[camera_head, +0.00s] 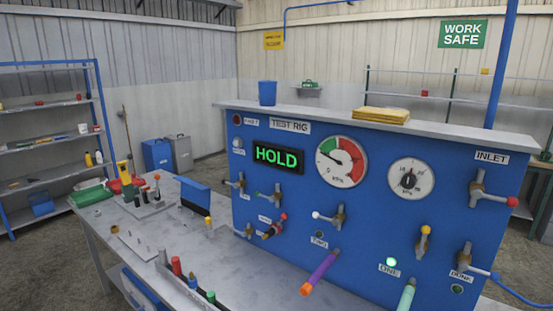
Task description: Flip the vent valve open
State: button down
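A blue test rig panel (375,240) carries several small lever valves. Their labels are mostly too small to read, so I cannot tell for sure which is the vent valve. A red-handled valve (273,227) sits low left beside a small label. Above it are a green-tipped valve (270,196) and another valve (240,183) at the left edge. A white-tipped valve (332,216) is in the middle. A yellow-tipped valve (424,241) is above ONE. A red-tipped valve (489,192) is under INLET. My gripper is not in view.
A green display (278,157) reads HOLD, beside two gauges (341,161) (410,178). The grey bench (225,260) holds tools and fittings. Shelves (50,150) stand at left.

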aim_at(236, 185)
jog(key=i+j, duration=0.15)
jog(key=j, duration=0.25)
jog(key=i+j+z, duration=0.1)
jog(key=j, duration=0.3)
jog(key=i+j, duration=0.2)
jog(key=j, duration=0.25)
jog(key=i+j, duration=0.15)
jog(key=j, duration=0.25)
jog(key=i+j+z, duration=0.1)
jog(key=j, duration=0.3)
jog(key=i+j, duration=0.15)
jog(key=j, duration=0.3)
jog(key=i+j+u, duration=0.7)
jog(key=i, duration=0.1)
